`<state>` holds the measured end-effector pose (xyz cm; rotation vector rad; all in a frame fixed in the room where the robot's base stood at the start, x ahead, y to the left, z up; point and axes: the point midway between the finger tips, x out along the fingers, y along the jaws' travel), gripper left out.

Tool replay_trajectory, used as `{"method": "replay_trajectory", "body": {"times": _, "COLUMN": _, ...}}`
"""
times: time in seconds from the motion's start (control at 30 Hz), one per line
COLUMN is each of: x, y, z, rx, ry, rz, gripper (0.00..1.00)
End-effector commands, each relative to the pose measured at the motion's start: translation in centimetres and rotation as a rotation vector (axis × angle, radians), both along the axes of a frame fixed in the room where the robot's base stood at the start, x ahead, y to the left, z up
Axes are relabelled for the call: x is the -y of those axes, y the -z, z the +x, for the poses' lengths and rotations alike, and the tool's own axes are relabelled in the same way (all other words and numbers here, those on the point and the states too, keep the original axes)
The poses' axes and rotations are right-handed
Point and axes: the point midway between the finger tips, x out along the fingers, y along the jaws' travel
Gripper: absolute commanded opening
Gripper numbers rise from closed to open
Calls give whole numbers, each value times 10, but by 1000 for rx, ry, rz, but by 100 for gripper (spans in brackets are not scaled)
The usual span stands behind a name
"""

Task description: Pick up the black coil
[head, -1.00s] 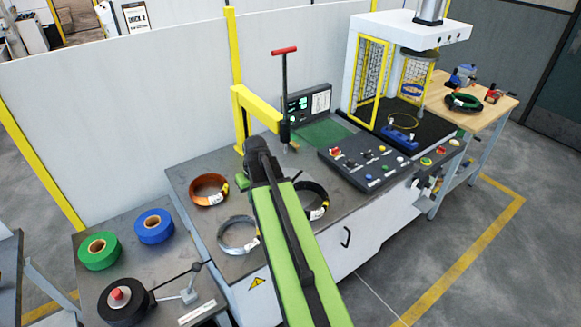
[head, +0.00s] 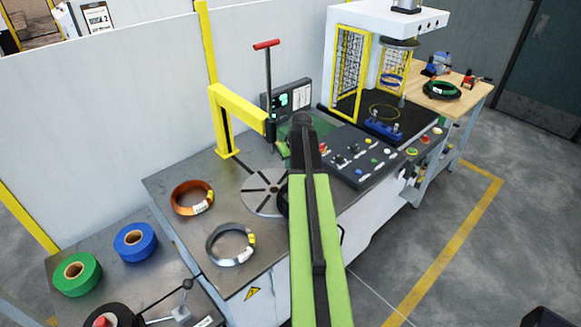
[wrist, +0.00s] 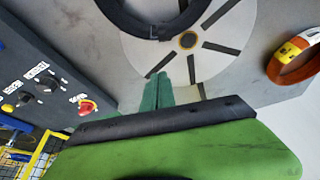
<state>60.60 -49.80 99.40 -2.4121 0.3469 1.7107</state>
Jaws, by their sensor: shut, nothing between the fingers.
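The black coil (wrist: 150,32) lies by the slotted round plate (wrist: 228,28) and overlaps its edge at the top of the wrist view, partly cut off by the frame. In the head view my arm hides most of it; only a dark edge (head: 283,201) shows left of the arm, at the plate (head: 258,193). My gripper (wrist: 163,77) is shut and empty. Its fingertips point towards the coil and plate, apart from the coil in the picture. In the head view the fingers cannot be made out past the arm's dark end.
An orange coil (head: 191,198) and a grey coil (head: 230,245) lie left of the arm. A yellow post (head: 220,125) with a red-handled tool (head: 268,85) stands behind the plate. The control panel (head: 360,157) is to the right.

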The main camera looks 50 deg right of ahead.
Motion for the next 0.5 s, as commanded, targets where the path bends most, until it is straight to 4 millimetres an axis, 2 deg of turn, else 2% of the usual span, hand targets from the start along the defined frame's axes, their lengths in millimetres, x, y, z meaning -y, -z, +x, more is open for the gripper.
{"method": "replay_trajectory", "body": {"times": 0.03, "x": 2, "y": 23, "z": 5, "rx": 0, "ry": -1, "rz": 0, "gripper": 0}}
{"method": "replay_trajectory", "body": {"times": 0.2, "x": 4, "y": 59, "z": 18, "rx": 0, "ry": -3, "rz": 0, "gripper": 0}}
{"method": "replay_trajectory", "body": {"times": 0.23, "x": 3, "y": 60, "z": 17, "rx": 0, "ry": -2, "rz": 0, "gripper": 0}}
{"method": "replay_trajectory", "body": {"times": 0.27, "x": -2, "y": 50, "z": 5, "rx": -1, "ry": -1, "rz": 0, "gripper": 0}}
{"method": "replay_trajectory", "body": {"times": 0.33, "x": -6, "y": 48, "z": -8, "rx": 0, "ry": -1, "rz": 1, "gripper": 0}}
{"method": "replay_trajectory", "body": {"times": 0.5, "x": -9, "y": 47, "z": -21, "rx": 0, "ry": -2, "rz": 0, "gripper": 0}}
